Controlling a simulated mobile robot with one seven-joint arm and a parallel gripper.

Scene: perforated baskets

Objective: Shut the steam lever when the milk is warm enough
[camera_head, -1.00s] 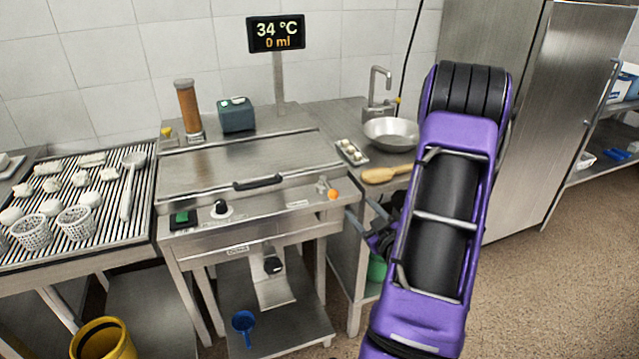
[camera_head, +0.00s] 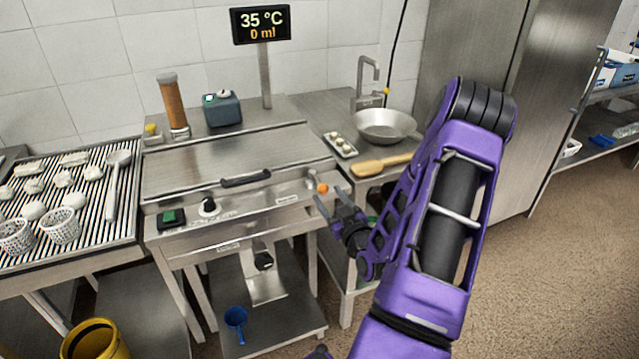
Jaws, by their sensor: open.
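The display (camera_head: 261,24) on a post at the back reads 35 °C and 0 ml. A steel vat (camera_head: 236,165) with a shut lid and black handle stands below it. A small lever with an orange knob (camera_head: 323,188) sits on the vat's front right corner; I take it for the steam lever. My gripper (camera_head: 334,199) is open and empty, its fingers just below and to the right of the orange knob. I cannot tell whether a finger touches the knob. No milk is visible.
A black dial (camera_head: 208,207) and green switch (camera_head: 172,218) are on the vat's front left. A wooden paddle (camera_head: 381,164), a small tray (camera_head: 340,145) and a metal bowl (camera_head: 386,126) lie to the right. A draining rack (camera_head: 90,205) with white baskets stands left.

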